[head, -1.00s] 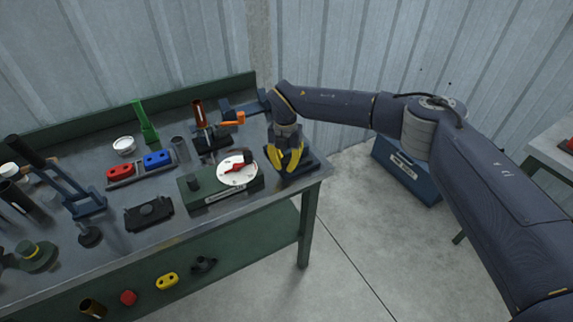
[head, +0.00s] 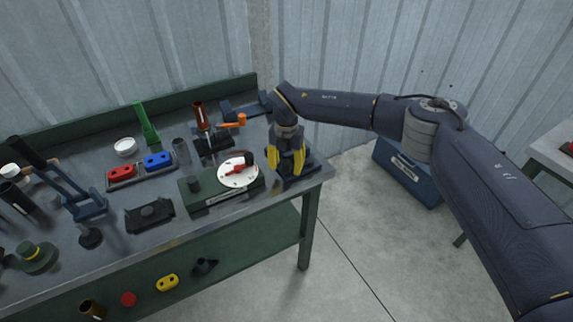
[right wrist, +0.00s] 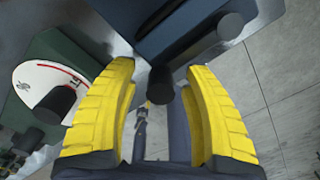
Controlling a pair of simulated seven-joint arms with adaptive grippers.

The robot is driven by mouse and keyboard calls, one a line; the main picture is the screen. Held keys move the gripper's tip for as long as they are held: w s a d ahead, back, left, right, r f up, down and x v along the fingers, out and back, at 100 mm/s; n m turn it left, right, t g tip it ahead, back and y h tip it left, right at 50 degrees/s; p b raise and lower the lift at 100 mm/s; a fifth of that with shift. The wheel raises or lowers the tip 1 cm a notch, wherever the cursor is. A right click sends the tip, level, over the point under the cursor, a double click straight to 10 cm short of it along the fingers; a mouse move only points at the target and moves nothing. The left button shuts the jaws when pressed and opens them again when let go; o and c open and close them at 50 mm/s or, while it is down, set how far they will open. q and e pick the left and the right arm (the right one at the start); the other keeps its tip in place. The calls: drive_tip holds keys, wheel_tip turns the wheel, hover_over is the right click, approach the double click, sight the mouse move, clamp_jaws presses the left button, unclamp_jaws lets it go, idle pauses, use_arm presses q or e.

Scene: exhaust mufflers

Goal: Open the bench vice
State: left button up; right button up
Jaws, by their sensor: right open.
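The bench vice (head: 308,165) appears to be the dark block at the table's right front corner, partly hidden by my right gripper. My right gripper (head: 288,172) points down over the vice. Its yellow fingers are open in the right wrist view (right wrist: 160,100), one on each side of the black end. I cannot tell whether they touch it. My left gripper is out of view.
A green box with a white dial (head: 238,172) stands close left of the gripper. A device with an orange handle (head: 236,121) is behind it. Red (head: 121,174) and blue (head: 157,160) blocks sit further left. A blue chest (head: 410,172) is on the floor.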

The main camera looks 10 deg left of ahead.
wheel_tip(320, 180, up, 12)
idle(0.6)
